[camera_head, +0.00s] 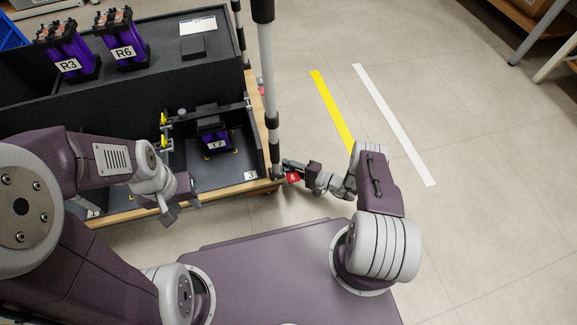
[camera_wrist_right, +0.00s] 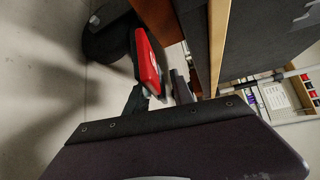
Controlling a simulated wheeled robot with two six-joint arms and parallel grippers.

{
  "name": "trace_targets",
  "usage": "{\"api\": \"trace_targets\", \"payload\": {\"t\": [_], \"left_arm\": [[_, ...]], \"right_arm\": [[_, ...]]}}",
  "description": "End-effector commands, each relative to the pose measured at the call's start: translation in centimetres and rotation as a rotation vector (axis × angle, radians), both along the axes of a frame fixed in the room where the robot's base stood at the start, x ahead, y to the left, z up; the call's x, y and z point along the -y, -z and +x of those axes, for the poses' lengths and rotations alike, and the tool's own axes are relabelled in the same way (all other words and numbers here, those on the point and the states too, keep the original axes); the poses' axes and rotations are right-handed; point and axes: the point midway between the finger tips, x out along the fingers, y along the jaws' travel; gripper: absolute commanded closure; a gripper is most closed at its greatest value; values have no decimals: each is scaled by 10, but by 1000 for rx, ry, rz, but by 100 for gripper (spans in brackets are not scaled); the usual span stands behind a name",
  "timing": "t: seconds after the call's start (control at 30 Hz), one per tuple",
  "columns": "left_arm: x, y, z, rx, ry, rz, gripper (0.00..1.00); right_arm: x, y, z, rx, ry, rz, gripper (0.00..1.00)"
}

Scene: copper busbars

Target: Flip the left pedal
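A red pedal (camera_head: 293,177) with a white mark, perhaps a 6, shows low beside the near right corner of the cart. It also shows large in the right wrist view (camera_wrist_right: 148,62), beside a dark wheel. My right gripper (camera_head: 287,166) is at this pedal. In the right wrist view its two dark fingers (camera_wrist_right: 160,96) stand apart, with the pedal's lower end between or just beyond them; contact cannot be told. My left gripper (camera_head: 183,208) is empty in front of the cart's near edge, its fingers apart.
The cart's black tray (camera_head: 225,178) holds a purple block marked T7 (camera_head: 215,141). Purple blocks R3 (camera_head: 67,55) and R6 (camera_head: 122,42) stand on the upper level. A grey-black post (camera_head: 268,85) rises at the cart's right side. Open floor (camera_head: 470,130) lies to the right.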

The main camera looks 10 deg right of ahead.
Motion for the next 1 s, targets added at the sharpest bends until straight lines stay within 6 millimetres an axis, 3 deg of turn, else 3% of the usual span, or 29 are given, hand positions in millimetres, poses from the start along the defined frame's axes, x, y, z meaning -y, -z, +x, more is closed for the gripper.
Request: {"api": "trace_targets", "payload": {"t": [0.23,0.5,1.0], "left_arm": [[0,-29,0,0,0,0,64],[0,-41,0,0,0,0,64],[0,-41,0,0,0,0,64]], "right_arm": [[34,-14,-29,-1,6,1,71],[61,-16,-55,0,3,-1,71],[64,-15,-58,0,0,0,71]]}}
